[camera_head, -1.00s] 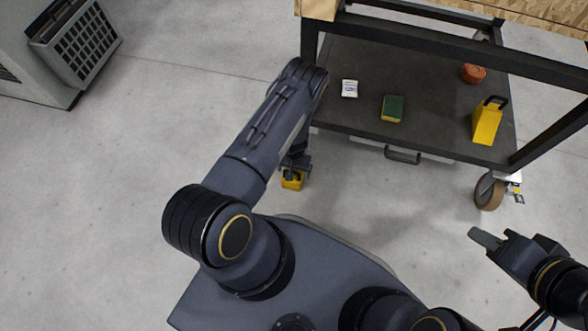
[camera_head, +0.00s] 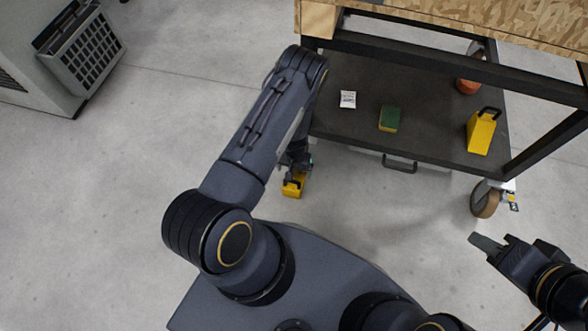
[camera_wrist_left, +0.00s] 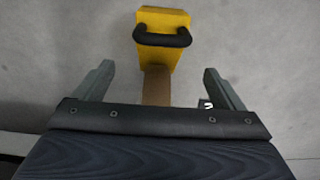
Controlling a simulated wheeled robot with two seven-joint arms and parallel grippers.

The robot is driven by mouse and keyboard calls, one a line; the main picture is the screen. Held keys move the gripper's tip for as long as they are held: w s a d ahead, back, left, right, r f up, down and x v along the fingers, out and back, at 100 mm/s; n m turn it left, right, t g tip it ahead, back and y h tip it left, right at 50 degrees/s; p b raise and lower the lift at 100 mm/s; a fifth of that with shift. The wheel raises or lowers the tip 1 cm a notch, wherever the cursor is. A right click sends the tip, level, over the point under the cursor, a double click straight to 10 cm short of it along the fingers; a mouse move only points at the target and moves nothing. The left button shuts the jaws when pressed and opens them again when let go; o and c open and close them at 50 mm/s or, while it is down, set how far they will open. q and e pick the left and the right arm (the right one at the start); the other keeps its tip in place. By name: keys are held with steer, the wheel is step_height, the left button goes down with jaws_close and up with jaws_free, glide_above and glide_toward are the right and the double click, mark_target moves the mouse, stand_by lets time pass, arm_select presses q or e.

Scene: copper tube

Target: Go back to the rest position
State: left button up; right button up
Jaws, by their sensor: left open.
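My left arm reaches up the middle of the head view, and its gripper (camera_head: 298,160) is mostly hidden below the forearm. In the left wrist view the left gripper (camera_wrist_left: 157,72) is open, its two grey fingers wide apart. A yellow block with a black handle (camera_wrist_left: 164,45) lies ahead of the fingertips, with a brown strip (camera_wrist_left: 157,87) between the fingers; I cannot tell what the strip is. Yellow also shows below the left gripper in the head view (camera_head: 293,187). My right gripper (camera_head: 487,245) is at the lower right, over bare floor; its finger gap is unclear.
A black wheeled cart (camera_head: 345,125) stands at the upper right. Its shelf holds a white packet (camera_head: 348,99), a green and yellow sponge (camera_head: 389,119), a yellow handled box (camera_head: 481,132) and an orange round thing (camera_head: 467,87). A grey crate (camera_head: 83,52) is upper left. Floor at left is clear.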

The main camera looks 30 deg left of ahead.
stand_by(0.3)
arm_select(q)
steer(key=w+d+r+n+t+h, duration=0.1)
steer(key=w+r+t+h, duration=0.1)
steer(key=r, duration=1.4)
steer(key=w+d+r+t+h, duration=0.1)
steer(key=w+r+h, duration=0.1)
steer(key=r, duration=1.5)
steer(key=s+d+r+t+h, duration=0.1)
steer(key=s+d+r, duration=0.1)
steer(key=s+r, duration=1)
steer(key=s+r+m+t+y, duration=0.15)
steer(key=s+r, duration=0.35)
steer(key=s, duration=0.6)
step_height(320, 180, up, 33)
steer(key=p, duration=3.3)
steer(key=shift+s+d+r, duration=0.15)
steer(key=shift+s+d, duration=0.05)
